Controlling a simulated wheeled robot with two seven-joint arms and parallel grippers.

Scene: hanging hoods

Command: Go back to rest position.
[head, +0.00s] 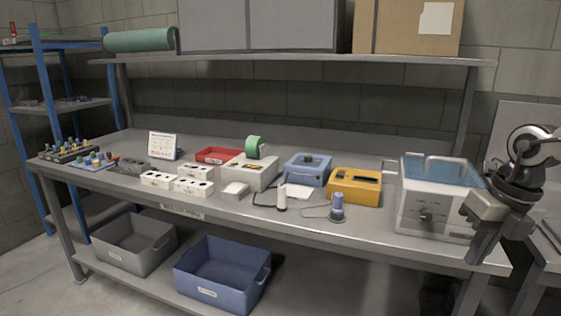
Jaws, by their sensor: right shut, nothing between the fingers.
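My right gripper (482,247) is at the right side of the head view, in front of the right end of the workbench (330,223). It points down, and its fingers are shut with nothing between them. It overlaps the right edge of the white water bath (418,196) in the picture; I cannot tell how much gap lies between them. My left gripper is not in view.
A yellow device (355,188), a blue device (307,169) and white blocks (194,187) stand on the bench. An upper shelf (290,58) runs above. Bins, one grey (133,246) and one blue (222,275), sit below. Another table (545,238) stands at the right.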

